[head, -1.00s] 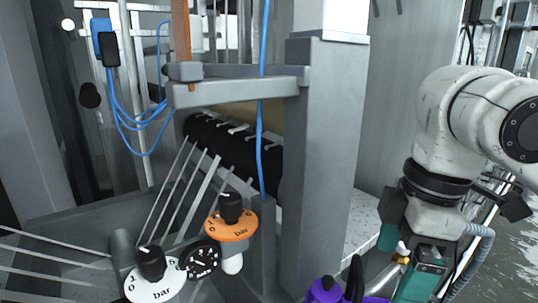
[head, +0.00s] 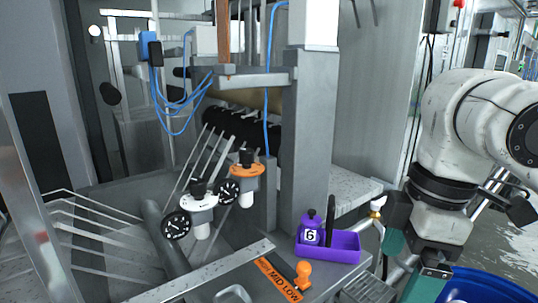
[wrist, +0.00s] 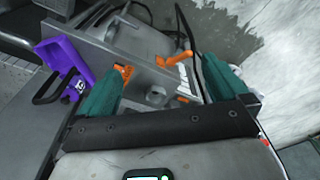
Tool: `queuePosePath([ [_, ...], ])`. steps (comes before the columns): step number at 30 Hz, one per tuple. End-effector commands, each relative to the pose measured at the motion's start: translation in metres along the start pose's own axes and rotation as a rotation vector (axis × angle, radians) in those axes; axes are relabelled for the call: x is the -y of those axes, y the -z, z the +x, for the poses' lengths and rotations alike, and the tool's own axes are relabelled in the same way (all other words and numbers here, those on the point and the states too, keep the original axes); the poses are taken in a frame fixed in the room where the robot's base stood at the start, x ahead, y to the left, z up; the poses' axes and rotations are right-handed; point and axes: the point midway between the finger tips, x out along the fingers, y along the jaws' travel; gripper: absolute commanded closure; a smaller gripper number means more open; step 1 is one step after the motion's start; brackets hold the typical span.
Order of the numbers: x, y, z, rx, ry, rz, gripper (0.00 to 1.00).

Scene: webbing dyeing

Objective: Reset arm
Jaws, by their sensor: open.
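My gripper (wrist: 163,72) shows in the wrist view as two green fingers spread wide apart. It is open and nothing sits between the fingers. Beyond the fingers lie a grey metal surface and an orange handle (wrist: 174,58), both apart from them. In the head view my arm hangs bent at the right side, and the green fingers (head: 412,268) point down near the lower edge. The fingertips are cut off or hidden there.
A purple tray (head: 342,247) holds a purple bottle marked 6 (head: 310,232) on the metal ledge. An orange lever (head: 303,272) stands by a MID LOW label. An orange regulator (head: 245,171) and a white regulator (head: 199,209) are at centre. A blue barrel (head: 478,288) sits lower right.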

Motion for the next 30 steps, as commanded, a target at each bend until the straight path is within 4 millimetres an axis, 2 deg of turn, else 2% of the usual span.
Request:
queuePosePath([
  [11,-0.006,0.020,0.007,-0.110,-0.027,0.012,0.00],
  [20,-0.016,0.045,0.019,-0.277,-0.057,0.061,0.00],
  [26,-0.025,0.065,0.040,-0.454,-0.068,0.162,0.00],
  [30,-0.032,0.071,0.066,-0.577,-0.068,0.291,0.00],
])
